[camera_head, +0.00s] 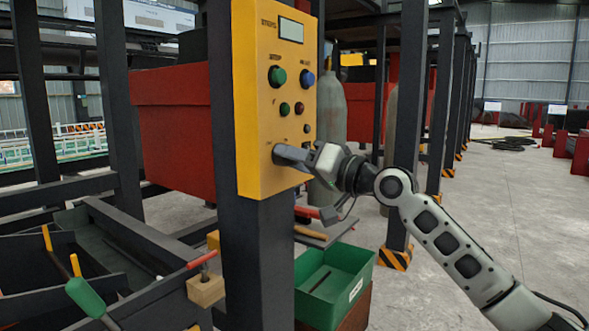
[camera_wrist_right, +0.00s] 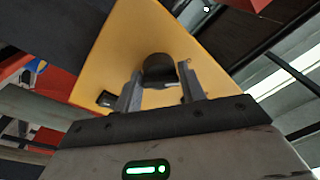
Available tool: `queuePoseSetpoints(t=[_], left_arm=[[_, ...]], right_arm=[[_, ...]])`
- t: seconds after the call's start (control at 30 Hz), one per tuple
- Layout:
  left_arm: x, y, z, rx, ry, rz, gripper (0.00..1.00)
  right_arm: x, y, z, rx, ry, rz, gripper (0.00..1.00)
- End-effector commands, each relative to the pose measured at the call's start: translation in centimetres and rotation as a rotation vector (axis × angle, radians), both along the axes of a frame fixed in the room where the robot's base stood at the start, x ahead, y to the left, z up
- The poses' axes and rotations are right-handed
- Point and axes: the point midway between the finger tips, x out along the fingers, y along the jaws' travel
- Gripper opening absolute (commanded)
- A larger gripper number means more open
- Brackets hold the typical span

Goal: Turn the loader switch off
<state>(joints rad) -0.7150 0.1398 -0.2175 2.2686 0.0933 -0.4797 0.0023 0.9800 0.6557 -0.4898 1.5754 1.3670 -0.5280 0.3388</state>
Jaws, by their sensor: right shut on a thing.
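The yellow control panel (camera_head: 258,100) stands on a dark post, with a small display, green and blue knobs, and green and red buttons on its face. My right gripper (camera_head: 283,155) is at the lower part of this face. In the right wrist view, my right gripper (camera_wrist_right: 160,85) has its two fingers on either side of a dark round knob (camera_wrist_right: 158,66) on the yellow panel (camera_wrist_right: 138,45), shut on it. The fingers hide part of the knob, and its setting cannot be read. My left gripper is not in view.
A red bin (camera_head: 172,115) is behind the panel on the left. A green box (camera_head: 335,285) stands below to the right. Dark trays with tools lie at lower left. Grey gas cylinders (camera_head: 332,110) stand behind. Open floor (camera_head: 500,200) lies to the right.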

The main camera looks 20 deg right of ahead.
Motion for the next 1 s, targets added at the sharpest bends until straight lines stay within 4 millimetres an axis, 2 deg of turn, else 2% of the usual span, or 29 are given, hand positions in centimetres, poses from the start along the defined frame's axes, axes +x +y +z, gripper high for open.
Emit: queuePoseSetpoints(t=[0.03,0.67,0.7,0.73,0.77,1.0], left_arm=[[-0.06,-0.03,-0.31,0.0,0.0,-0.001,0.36],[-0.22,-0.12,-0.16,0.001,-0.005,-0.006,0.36],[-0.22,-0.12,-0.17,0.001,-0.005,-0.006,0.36],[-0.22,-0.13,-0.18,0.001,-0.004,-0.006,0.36],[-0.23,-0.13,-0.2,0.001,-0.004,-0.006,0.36],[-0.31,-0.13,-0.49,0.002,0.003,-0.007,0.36]], right_arm=[[0.07,0.03,-0.54,-0.015,0.0,0.002,0.17],[0.09,-0.04,-0.36,-0.051,-0.029,-0.001,0.17],[0.09,-0.03,-0.34,-0.051,-0.029,-0.001,0.48],[0.09,-0.03,-0.33,-0.051,-0.029,-0.001,0.57],[0.09,-0.04,-0.31,-0.05,-0.03,0.0,0.6],[0.03,-0.07,-0.12,-0.048,-0.033,-0.001,0.6]])
